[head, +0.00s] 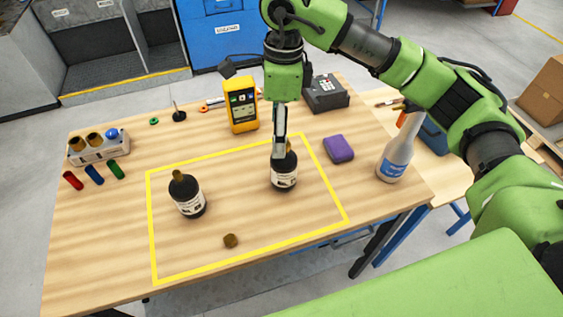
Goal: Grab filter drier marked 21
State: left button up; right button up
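Two dark bottle-shaped objects with pale labels and brownish tops stand upright inside the yellow outline on the table. The left one (187,196) stands free. The other (284,178) stands right of centre, directly below my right gripper (279,154). The label print is too small to read, so I cannot tell which is the filter drier marked 21. My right gripper points straight down, with its fingers at the top of the right-hand object and partly hiding it. The fingers are seen edge-on, so their opening and any contact are unclear. My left gripper is out of view.
A small brown cap (230,240) lies near the outline's front edge. A yellow meter (241,108), purple block (339,148) and spray bottle (396,155) stand around the outline. A holder (100,151) with fittings is at the left. The outline's front middle is mostly clear.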

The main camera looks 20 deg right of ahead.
aim_at(284, 160)
jog(key=shift+w+d+r+h, duration=0.1)
jog(key=shift+w+d+h, duration=0.05)
jog(key=shift+d, duration=0.25)
jog(key=shift+w+d+r+h, duration=0.1)
jog(key=shift+d+h, duration=0.05)
jog(key=shift+d, duration=0.2)
jog(key=shift+d+f, duration=0.15)
jog(key=shift+f, duration=0.25)
notch_tip(284, 160, down, 8)
jog(key=shift+r+p, duration=0.25)
jog(key=shift+p, duration=0.85)
notch_tip(284, 160, down, 4)
jog(key=shift+w+f+p, duration=0.1)
jog(key=shift+w+p, duration=0.05)
jog(key=shift+p, duration=1.1)
jog(key=shift+f, duration=0.55)
jog(key=shift+r, duration=0.1)
jog(key=c, duration=1.7)
